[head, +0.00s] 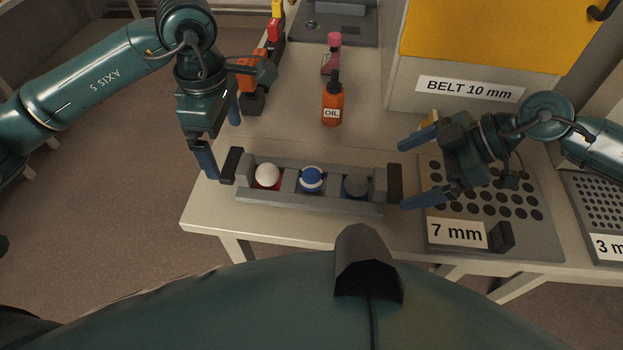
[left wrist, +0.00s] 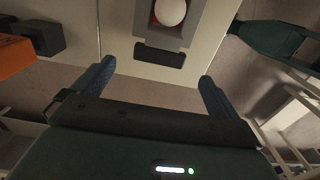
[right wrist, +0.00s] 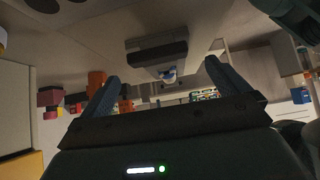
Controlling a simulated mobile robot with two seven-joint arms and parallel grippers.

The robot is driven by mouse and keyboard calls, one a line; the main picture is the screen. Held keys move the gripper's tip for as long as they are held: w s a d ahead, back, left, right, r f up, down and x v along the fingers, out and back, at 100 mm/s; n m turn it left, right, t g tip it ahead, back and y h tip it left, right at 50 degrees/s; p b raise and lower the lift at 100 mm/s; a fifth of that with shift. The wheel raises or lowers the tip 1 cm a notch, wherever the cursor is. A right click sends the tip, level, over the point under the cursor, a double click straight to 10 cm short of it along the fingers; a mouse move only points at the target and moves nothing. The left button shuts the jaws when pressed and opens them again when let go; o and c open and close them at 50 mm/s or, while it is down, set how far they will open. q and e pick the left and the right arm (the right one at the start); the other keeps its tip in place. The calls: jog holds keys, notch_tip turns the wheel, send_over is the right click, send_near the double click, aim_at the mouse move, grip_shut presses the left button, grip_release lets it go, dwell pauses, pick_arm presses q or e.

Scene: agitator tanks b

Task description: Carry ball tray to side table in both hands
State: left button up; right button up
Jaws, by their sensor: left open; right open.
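The ball tray (head: 310,203) is a long grey tray near the table's front edge, with a black handle at each end. It holds a white ball (head: 267,175), a blue and white ball (head: 312,179) and a dark grey ball (head: 355,185) in separate compartments. My left gripper (head: 219,142) is open at the tray's left end, its fingers around but apart from the left handle (head: 231,164). That handle (left wrist: 160,56) lies ahead of the open fingers in the left wrist view. My right gripper (head: 403,174) is open by the right handle (head: 394,183); the handle (right wrist: 157,55) also shows in the right wrist view.
An orange oil bottle (head: 333,104) and a pink-topped bottle (head: 331,57) stand behind the tray. A perforated 7 mm plate (head: 540,232) lies right of it, under my right arm. Colored blocks (head: 273,32) line the table's left edge. A yellow-topped cabinet (head: 405,98) stands behind.

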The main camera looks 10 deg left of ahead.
aim_at(231, 162)
pick_arm(q)
notch_tip(231, 162, down, 7)
jog(key=shift+f, duration=0.2)
pick_arm(e)
jog(key=x, duration=0.7)
jog(key=shift+a+f, duration=0.15)
pick_arm(q)
jog(key=c, duration=1.3)
pick_arm(e)
jog(key=c, duration=1.3)
pick_arm(q)
jog(key=shift+r, duration=0.1)
jog(key=c, duration=0.3)
notch_tip(231, 162, up, 9)
jog(key=p, duration=0.9)
jog(key=shift+c, duration=0.4)
pick_arm(e)
notch_tip(231, 162, up, 9)
jog(key=shift+r, duration=0.1)
